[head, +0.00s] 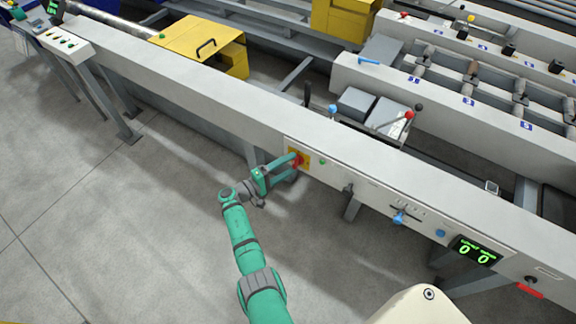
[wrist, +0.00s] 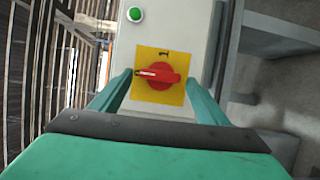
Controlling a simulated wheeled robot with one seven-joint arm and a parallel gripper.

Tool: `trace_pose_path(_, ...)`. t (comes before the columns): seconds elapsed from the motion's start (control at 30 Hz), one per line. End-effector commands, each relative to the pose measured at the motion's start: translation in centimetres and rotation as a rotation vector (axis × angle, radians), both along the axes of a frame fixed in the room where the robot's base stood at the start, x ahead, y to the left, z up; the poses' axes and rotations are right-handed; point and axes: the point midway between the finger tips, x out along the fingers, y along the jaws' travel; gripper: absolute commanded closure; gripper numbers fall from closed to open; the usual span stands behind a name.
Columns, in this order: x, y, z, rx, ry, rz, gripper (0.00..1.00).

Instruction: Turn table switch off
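The table switch (wrist: 158,75) is a red rotary knob on a yellow square plate, fixed to the light grey panel. A "1" mark shows on the plate above the knob in the wrist view. The knob's handle lies across the picture with a white pointer line toward the left. It also shows in the head view (head: 298,160). My gripper (head: 288,163) is at the panel in front of the switch. In the wrist view its green fingers (wrist: 158,90) stand apart on either side of the knob, with gaps between them and the knob.
A green button (wrist: 135,14) sits on the panel near the switch. Along the same panel are a black knob (head: 348,190), a blue lever (head: 399,217) and a green number display (head: 474,251). The grey floor (head: 140,220) left of my arm is clear.

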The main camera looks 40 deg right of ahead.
Motion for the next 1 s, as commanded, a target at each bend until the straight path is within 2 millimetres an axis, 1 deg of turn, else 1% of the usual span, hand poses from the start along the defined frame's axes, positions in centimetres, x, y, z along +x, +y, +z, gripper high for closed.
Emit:
trace_pose_path(0.17,0.0,0.0,0.0,0.0,-0.001,0.0,0.31)
trace_pose_path(0.27,0.1,0.5,0.0,0.0,-0.001,0.002,0.31)
trace_pose_path(0.37,0.1,1.7,0.0,0.0,-0.002,0.004,0.31)
trace_pose_path(0.7,0.1,7.9,-0.1,0.0,0.0,0.003,0.31)
trace_pose_path(0.83,0.1,9.6,0.0,0.0,0.0,0.002,0.31)
trace_pose_path(1.0,0.0,10.7,-0.1,0.0,0.0,0.0,0.31)
